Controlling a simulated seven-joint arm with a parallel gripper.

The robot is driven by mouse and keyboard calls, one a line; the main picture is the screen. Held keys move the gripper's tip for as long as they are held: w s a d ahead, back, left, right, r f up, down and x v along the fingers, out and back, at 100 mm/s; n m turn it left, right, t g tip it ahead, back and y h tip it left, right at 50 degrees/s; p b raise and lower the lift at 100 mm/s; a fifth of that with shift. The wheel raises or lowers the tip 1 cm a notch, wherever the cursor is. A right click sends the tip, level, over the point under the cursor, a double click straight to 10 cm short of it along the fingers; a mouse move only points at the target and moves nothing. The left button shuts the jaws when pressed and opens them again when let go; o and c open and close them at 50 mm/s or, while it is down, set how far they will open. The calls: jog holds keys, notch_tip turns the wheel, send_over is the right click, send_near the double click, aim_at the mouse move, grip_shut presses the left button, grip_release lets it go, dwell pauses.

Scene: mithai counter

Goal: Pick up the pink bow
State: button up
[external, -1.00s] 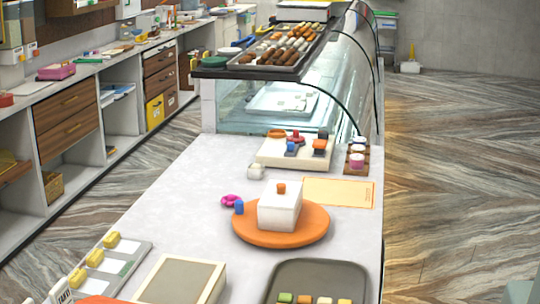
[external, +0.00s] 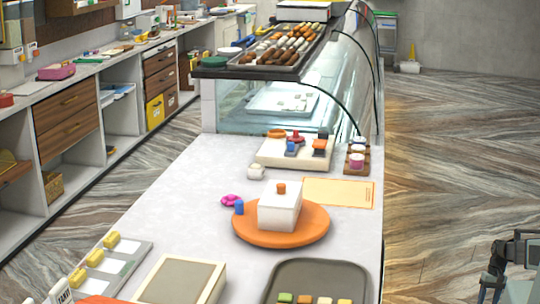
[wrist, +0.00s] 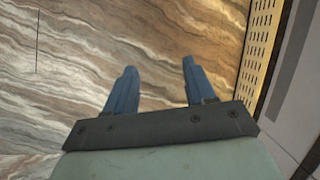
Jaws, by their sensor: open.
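The pink bow (external: 230,200) lies on the pale counter in the external view, just left of a small blue cylinder (external: 239,207) and the orange round board (external: 290,240). My gripper (external: 525,240) is at the far right edge of the external view, beyond the counter's right side and well away from the bow. In the wrist view my gripper (wrist: 158,82) shows two blue fingers spread apart with nothing between them, over the streaked floor. The bow is not in the wrist view.
A white lidded box (external: 279,212) with an orange knob stands on the orange board. A grey tray (external: 360,268) with small sweets lies at the front right. A cream block (external: 270,152) and an orange sheet (external: 340,191) lie farther back. Counter left of the bow is clear.

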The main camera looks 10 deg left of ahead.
jog(key=w+a+r+n+t+y, duration=0.2)
jog(key=w+a+r+t, duration=0.1)
jog(key=w+a+r, duration=1.8)
jog(key=a+r+n+y, duration=0.1)
jog(key=a+r, duration=0.7)
jog(key=r, duration=0.3)
jog(key=w+a+r+n+y, duration=0.1)
jog(key=a+r, duration=0.8)
jog(key=r, duration=0.2)
jog(key=a+r+n+y, duration=0.1)
jog(key=a+r, duration=0.8)
jog(key=r, duration=0.2)
jog(key=shift+w+a+t, duration=0.2)
jog(key=shift+t, duration=0.1)
jog(key=s+a+r+n+g, duration=0.1)
jog(key=s+a+r, duration=0.2)
jog(key=a, duration=0.4)
jog(key=s+a+r, duration=0.3)
jog(key=a, duration=0.5)
notch_tip(320, 180, up, 2)
jog(key=r+n+h, duration=0.1)
jog(key=n+h, duration=0.5)
send_over(231, 195)
notch_tip(231, 195, down, 14)
jog(key=shift+r, duration=0.1)
grip_shut()
